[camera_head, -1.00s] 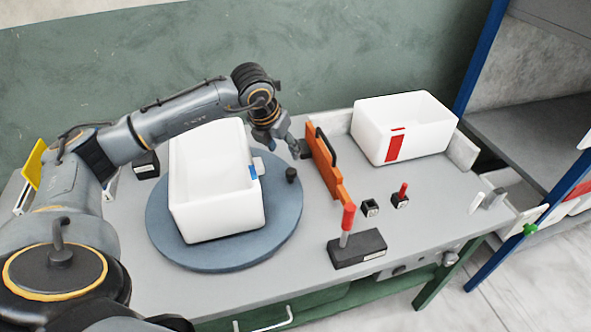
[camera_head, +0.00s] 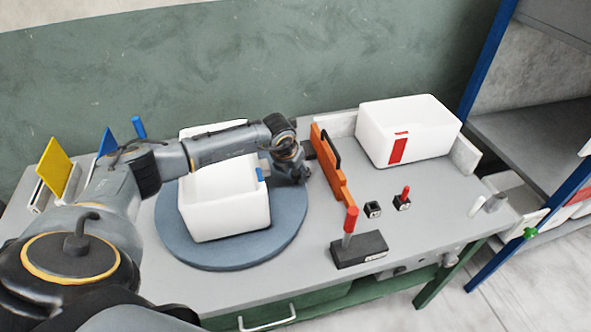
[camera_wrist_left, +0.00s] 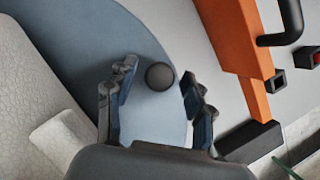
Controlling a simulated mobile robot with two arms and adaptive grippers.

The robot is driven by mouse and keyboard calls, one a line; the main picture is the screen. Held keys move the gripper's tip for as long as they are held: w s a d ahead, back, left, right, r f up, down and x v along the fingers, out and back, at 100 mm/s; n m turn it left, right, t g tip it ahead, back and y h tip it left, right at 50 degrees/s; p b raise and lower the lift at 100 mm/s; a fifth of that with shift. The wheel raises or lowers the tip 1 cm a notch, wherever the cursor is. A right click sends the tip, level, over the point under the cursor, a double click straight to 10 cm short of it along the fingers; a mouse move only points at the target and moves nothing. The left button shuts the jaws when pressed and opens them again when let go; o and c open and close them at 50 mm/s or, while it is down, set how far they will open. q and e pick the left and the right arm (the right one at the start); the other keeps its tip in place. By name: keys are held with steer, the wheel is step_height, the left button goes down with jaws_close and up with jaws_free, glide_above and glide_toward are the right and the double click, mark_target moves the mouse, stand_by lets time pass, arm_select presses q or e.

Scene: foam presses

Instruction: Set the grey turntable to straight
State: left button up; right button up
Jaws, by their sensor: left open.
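The grey-blue round turntable (camera_head: 285,238) lies on the table with a white foam box (camera_head: 230,214) standing on it. In the head view the box sits turned slightly on the disc. A blue mark shows on the box's right side. The turntable's dark round knob (camera_wrist_left: 159,76) shows in the left wrist view, near the disc's edge. My left gripper (camera_wrist_left: 154,92) is open, with one finger on each side of the knob and gaps showing. In the head view my left gripper (camera_head: 291,172) is over the disc's right part and hides the knob. My right gripper is not in view.
An orange upright plate (camera_head: 330,168) with a black handle stands close right of the gripper. A red-handled lever on a black base (camera_head: 358,250) is in front. Two small black switches stand right of it. Another white box (camera_head: 420,133) with a red mark is at back right.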

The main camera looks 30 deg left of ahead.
arm_select(q)
steer(key=shift+f, duration=0.1)
jaws_close()
stand_by(0.3)
